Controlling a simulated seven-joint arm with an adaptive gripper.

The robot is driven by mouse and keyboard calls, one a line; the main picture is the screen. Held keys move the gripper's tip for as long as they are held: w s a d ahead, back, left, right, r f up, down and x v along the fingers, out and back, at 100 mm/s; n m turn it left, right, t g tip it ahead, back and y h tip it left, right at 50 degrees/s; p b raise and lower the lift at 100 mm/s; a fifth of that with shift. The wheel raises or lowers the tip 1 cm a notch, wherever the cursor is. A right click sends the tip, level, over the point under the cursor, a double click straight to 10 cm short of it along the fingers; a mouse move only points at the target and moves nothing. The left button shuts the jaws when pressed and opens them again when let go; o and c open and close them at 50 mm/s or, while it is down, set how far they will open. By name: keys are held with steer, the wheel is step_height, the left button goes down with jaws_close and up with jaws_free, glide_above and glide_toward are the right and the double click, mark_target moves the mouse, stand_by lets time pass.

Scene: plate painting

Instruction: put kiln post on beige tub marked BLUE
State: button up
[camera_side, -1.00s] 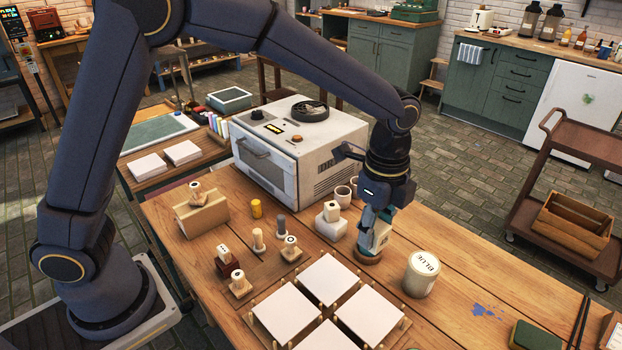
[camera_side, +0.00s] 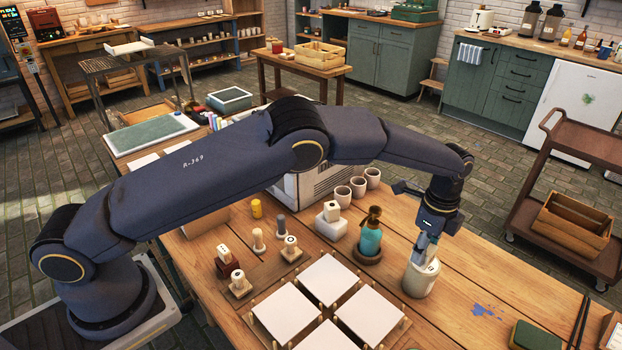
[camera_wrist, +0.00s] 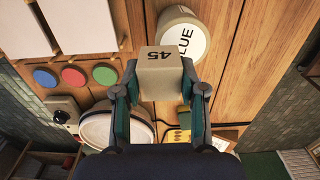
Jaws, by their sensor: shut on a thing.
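The kiln post, a pale beige block marked 45 (camera_wrist: 162,78), is between the fingers of my gripper (camera_wrist: 160,92) in the wrist view; my gripper is shut on it. The beige tub (camera_side: 418,283) stands upright on the wooden table, right of the white tiles. Its white lid with the word BLUE (camera_wrist: 186,42) shows in the wrist view, partly covered by the post. In the side view my gripper (camera_side: 427,250) points down over the tub and hides much of its top. I cannot tell whether the post touches the lid.
A teal pump bottle (camera_side: 371,236) stands on a round wooden base left of the tub. White tiles (camera_side: 324,280) lie in front of it. A white block (camera_side: 331,226) bearing a small block and several stamps stand farther left. The table right of the tub is mostly clear.

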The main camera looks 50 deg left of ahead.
steer(key=shift+f, duration=1.6)
steer(key=shift+f, duration=0.2)
steer(key=o, duration=1.2)
